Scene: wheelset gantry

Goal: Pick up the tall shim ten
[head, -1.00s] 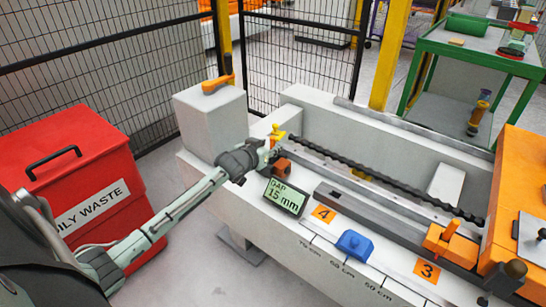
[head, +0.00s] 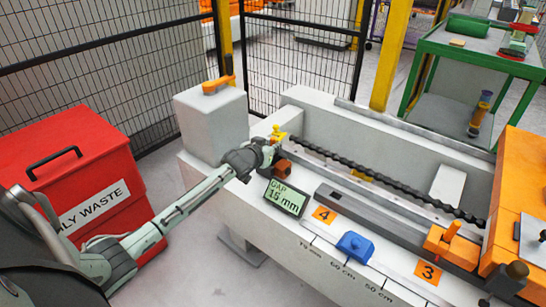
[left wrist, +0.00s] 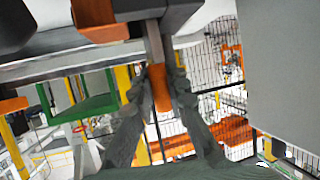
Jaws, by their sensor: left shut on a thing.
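My left gripper (head: 270,153) is at the left end of the white gantry bed, beside a brown-orange block (head: 280,167). In the left wrist view its two dark fingers (left wrist: 166,82) are closed around a narrow orange piece (left wrist: 160,92) with a grey metal strip above it. I take this to be the tall shim ten; no marking on it is readable. The strip runs up to a dark block, and I cannot tell whether they touch. A yellow part (head: 277,133) shows just behind the gripper in the head view. My right gripper is not in view.
A display reading "GAP 15 mm" (head: 286,197) stands close to the left gripper. A grey pillar with an orange handle (head: 217,86) rises behind it. A blue block (head: 354,245) and an orange clamp (head: 451,240) sit farther right. A red waste bin (head: 70,180) stands left.

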